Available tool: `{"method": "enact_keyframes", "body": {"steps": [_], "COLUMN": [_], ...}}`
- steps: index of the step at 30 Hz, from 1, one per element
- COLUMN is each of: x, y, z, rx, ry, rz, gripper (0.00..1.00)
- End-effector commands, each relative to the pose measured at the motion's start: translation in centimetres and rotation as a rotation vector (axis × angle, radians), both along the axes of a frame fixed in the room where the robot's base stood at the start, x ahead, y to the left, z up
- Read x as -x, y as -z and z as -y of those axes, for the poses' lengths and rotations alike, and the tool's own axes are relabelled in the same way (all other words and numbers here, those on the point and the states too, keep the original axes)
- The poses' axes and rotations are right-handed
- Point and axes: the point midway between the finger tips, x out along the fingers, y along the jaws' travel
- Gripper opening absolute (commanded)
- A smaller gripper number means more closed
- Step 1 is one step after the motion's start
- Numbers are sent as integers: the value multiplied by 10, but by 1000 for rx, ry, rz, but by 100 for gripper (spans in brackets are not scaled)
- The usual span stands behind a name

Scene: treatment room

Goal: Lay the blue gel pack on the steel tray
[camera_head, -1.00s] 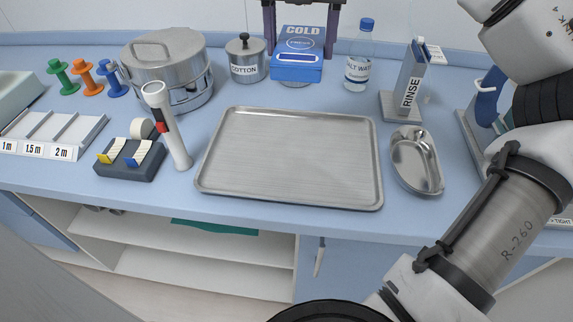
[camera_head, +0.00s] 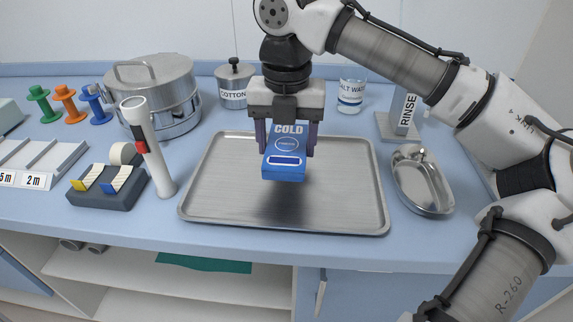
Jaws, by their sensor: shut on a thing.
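The blue gel pack (camera_head: 286,158), marked COLD, is held in my gripper (camera_head: 286,140), with one finger on each side of it. The pack hangs label towards me above the steel tray (camera_head: 225,205), with a dark shadow on the tray below it. The tray is wide, flat and has a raised rim; nothing else lies on it. How far the pack is above the tray is hard to tell.
A kidney dish (camera_head: 423,185) and the RINSE holder (camera_head: 403,112) are at the right. The steel pot (camera_head: 160,90), COTTON jar (camera_head: 234,85) and salt water bottle (camera_head: 351,90) stand behind.

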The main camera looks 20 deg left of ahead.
Motion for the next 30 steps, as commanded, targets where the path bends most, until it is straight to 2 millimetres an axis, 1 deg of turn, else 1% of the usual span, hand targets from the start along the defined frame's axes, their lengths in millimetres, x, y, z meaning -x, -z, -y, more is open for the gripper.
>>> {"method": "enact_keyframes", "body": {"steps": [4,9,12,24,25,29,30], "x": [0,0,0,0,0,0,0], "y": [12,39,48,52,52,52,52], "z": [0,0,0,0,0,0,0], "rx": [1,2,1,-1,0,0,0], "ry": [0,-1,0,-2,-2,-1,-1], "rz": [0,0,-1,-1,0,0,0], "gripper": [33,33,33,33,66,83,85]}}
